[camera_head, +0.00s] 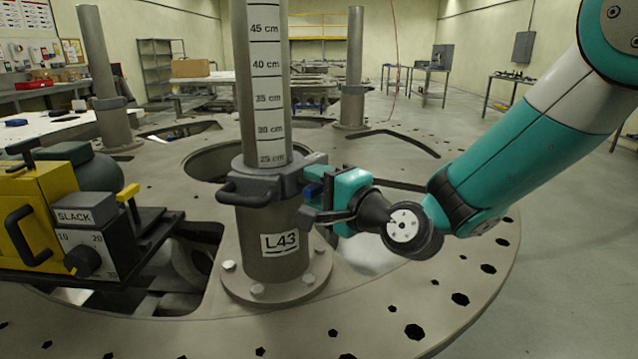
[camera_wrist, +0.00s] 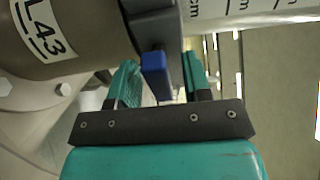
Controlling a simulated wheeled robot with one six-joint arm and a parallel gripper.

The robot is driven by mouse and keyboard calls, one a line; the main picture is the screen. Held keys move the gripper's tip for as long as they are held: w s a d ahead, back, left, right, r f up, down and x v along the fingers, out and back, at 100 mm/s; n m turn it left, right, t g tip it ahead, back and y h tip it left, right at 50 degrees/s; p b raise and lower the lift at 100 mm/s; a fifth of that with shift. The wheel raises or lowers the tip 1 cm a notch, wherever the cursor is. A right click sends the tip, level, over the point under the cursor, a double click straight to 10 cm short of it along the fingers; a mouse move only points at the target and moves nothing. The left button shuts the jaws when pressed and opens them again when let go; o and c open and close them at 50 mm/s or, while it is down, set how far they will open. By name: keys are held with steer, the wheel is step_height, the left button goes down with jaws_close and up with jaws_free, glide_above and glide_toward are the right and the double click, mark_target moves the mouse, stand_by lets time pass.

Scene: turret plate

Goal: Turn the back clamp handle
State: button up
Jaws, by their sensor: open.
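A grey clamp collar (camera_head: 268,176) rings the upright post marked L43 (camera_head: 275,250), just below the 25 cm mark. A dark looped handle (camera_head: 248,193) sticks out on the collar's near-left side. On its right side is a small blue-ended clamp handle (camera_head: 314,190), which also shows in the wrist view (camera_wrist: 155,76). My gripper (camera_head: 318,203) comes in from the right. In the wrist view my gripper (camera_wrist: 160,82) is open, its teal fingers on either side of the blue end, with gaps visible. I cannot tell which one is the back clamp handle.
A yellow unit (camera_head: 45,215) with a SLACK dial box stands at the left of the round turret plate (camera_head: 395,310). The plate has large openings and small holes. Two more posts (camera_head: 355,65) (camera_head: 98,60) stand further back. The floor at right is clear.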

jaws_close()
